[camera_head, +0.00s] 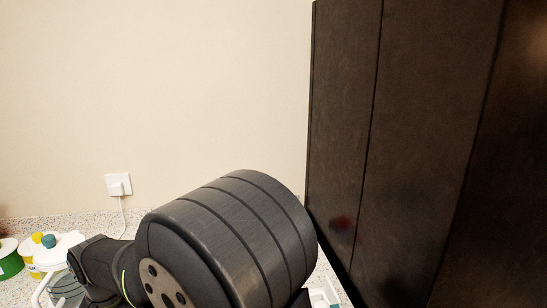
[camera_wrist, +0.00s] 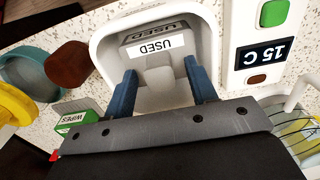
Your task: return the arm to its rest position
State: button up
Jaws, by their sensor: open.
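My arm shows large in the head view, reaching low over the counter at the left. My gripper (camera_wrist: 160,66) is in the wrist view, with its two blue fingers apart. A white holder (camera_wrist: 104,48) with a grey part labelled USED (camera_wrist: 150,45) lies in front of and between the fingers. I see nothing gripped. Whether the fingers touch the holder I cannot tell. In the head view the fingers cannot be made out.
A white unit with a "15 C" display (camera_wrist: 265,52) stands beside the holder. A green WIPES box (camera_wrist: 76,122), a brown round thing (camera_wrist: 70,65) and a teal bowl (camera_wrist: 36,76) are at left. A dark cabinet (camera_head: 400,130) rises at right; the wall has a plugged-in socket (camera_head: 118,185).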

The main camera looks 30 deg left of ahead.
notch_tip(320, 180, up, 12)
jog(key=r, duration=0.1)
jog(key=w+d+f, duration=0.1)
jog(key=w+d, duration=0.2)
jog(key=w, duration=0.8)
jog(key=shift+d, duration=0.1)
